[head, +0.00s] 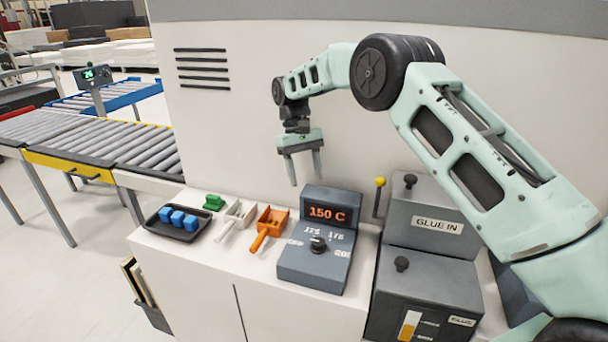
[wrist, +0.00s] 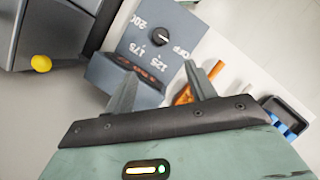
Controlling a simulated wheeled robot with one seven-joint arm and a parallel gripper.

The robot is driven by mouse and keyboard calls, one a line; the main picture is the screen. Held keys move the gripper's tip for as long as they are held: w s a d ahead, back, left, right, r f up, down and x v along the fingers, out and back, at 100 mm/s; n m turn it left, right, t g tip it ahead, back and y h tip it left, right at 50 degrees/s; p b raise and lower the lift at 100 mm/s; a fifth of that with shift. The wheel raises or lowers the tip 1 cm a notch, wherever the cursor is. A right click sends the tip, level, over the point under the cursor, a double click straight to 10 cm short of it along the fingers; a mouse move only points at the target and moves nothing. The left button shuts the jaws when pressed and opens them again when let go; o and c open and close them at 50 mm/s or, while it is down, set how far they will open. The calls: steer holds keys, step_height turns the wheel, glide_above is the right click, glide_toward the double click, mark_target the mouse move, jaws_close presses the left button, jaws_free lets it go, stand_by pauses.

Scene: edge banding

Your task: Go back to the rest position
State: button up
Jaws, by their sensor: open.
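My gripper (head: 305,170) is open and empty, pointing down in the air above the worktop, behind and left of the grey control box. In the wrist view my gripper (wrist: 165,85) shows its two fingers apart with nothing between them. The control box (head: 312,262) has a lit display reading 150 C and a black knob (head: 318,243). The box also shows in the wrist view (wrist: 140,45), below the fingers.
A black tray (head: 160,232) holds blue blocks. A green piece (head: 214,202), a white scoop (head: 236,219) and an orange scoop (head: 266,229) lie beside it. Grey glue units (head: 430,222) and a yellow-knobbed lever (head: 379,182) stand right. A roller conveyor (head: 130,145) is left.

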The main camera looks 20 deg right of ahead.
stand_by(0.3)
steer(key=s+a+n+t+b, duration=0.1)
steer(key=s+a+b, duration=0.25)
steer(key=s, duration=0.35)
steer(key=s+a+n+y+b, duration=0.1)
steer(key=s+a+n+b, duration=0.1)
steer(key=s+a, duration=0.4)
steer(key=s+a+n+t+b, duration=0.1)
steer(key=s+a+b, duration=0.2)
steer(key=s, duration=0.6)
steer(key=s+d+f+n+t+b, duration=0.1)
steer(key=s+d+f+b, duration=0.1)
steer(key=s, duration=0.7)
steer(key=s+d+f+n+t+b, duration=0.1)
steer(key=s+f, duration=0.4)
steer(key=s, duration=0.5)
steer(key=shift+s+d+f+b, duration=0.2)
steer(key=shift+d+b, duration=0.35)
steer(key=shift+b, duration=0.45)
